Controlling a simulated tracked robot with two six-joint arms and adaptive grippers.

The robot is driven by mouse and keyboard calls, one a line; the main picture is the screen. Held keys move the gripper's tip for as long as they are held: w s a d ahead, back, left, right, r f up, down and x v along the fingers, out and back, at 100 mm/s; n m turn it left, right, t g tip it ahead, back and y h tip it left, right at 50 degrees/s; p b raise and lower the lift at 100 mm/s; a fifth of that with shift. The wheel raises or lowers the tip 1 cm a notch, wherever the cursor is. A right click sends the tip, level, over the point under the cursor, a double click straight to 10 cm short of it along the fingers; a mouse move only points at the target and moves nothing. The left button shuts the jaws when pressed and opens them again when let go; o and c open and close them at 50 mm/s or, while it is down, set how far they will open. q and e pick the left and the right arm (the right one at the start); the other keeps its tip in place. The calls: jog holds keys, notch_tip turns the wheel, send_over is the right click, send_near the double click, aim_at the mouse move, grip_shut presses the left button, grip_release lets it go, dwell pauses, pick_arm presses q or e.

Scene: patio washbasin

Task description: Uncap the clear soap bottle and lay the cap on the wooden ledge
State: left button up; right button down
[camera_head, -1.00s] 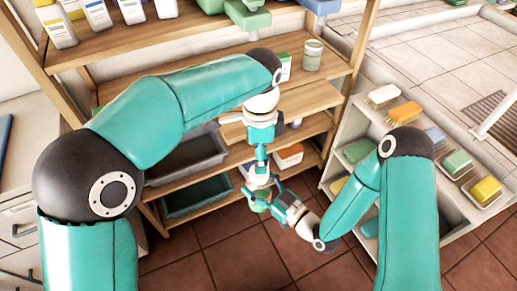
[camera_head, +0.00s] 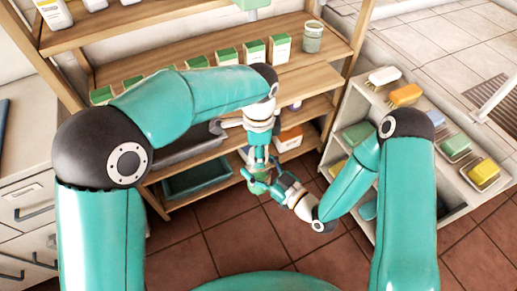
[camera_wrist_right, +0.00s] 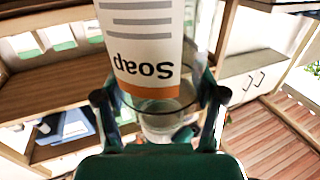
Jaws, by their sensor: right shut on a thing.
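The clear soap bottle (camera_wrist_right: 150,50) fills the top middle of the right wrist view, with a white label, an orange band and clear plastic; its "Soap" print reads upside down there. My right gripper (camera_wrist_right: 160,100) is shut around the bottle, one finger on each side. I cannot make out the cap. Which board is the wooden ledge (camera_head: 310,77) is unclear.
Several green-topped boxes (camera_head: 227,56) and a lidded jar (camera_head: 312,37) stand on the wooden shelf behind. Grey and green trays (camera_head: 197,180) sit lower left. A pale rack (camera_head: 350,110) with brushes and sponges stands right. Tiled floor lies open in front.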

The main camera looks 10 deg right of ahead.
pick_arm(q)
jog(key=c, duration=0.7)
jog(key=n, duration=0.6)
jog(key=shift+n, duration=0.3)
jog(key=n, duration=0.7)
jog(key=shift+n, duration=0.3)
jog(key=shift+r, duration=0.25)
jog(key=shift+r, duration=0.9)
